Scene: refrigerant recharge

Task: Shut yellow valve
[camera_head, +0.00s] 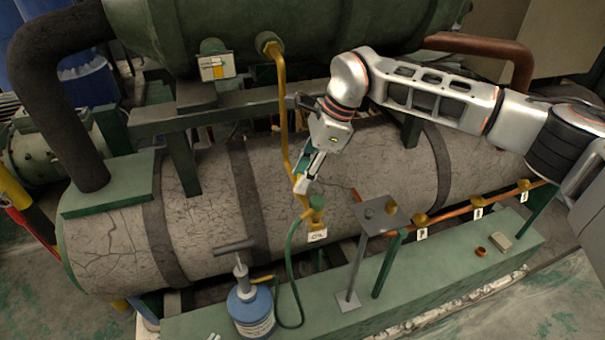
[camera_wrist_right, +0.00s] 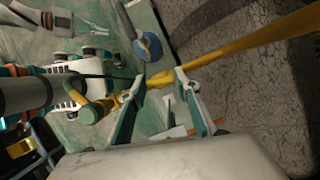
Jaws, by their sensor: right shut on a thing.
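The yellow valve (camera_head: 316,207) is at the lower end of a thin yellow pipe (camera_head: 283,110), in front of the grey cracked tank, with a white tag below it. In the right wrist view, the yellow valve (camera_wrist_right: 160,80) shows between the two fingers. My right gripper (camera_head: 301,186) reaches down from the upper right, its fingers at the yellow pipe and valve. It is shut on the yellow valve; the exact contact is small and partly hidden.
A blue refrigerant bottle (camera_head: 250,312) with a T-handle stands lower left, by a green hose (camera_head: 290,260). A small metal stand (camera_head: 381,214) and a copper pipe with tagged yellow fittings (camera_head: 478,213) are to the right. The green tank (camera_head: 330,25) hangs above.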

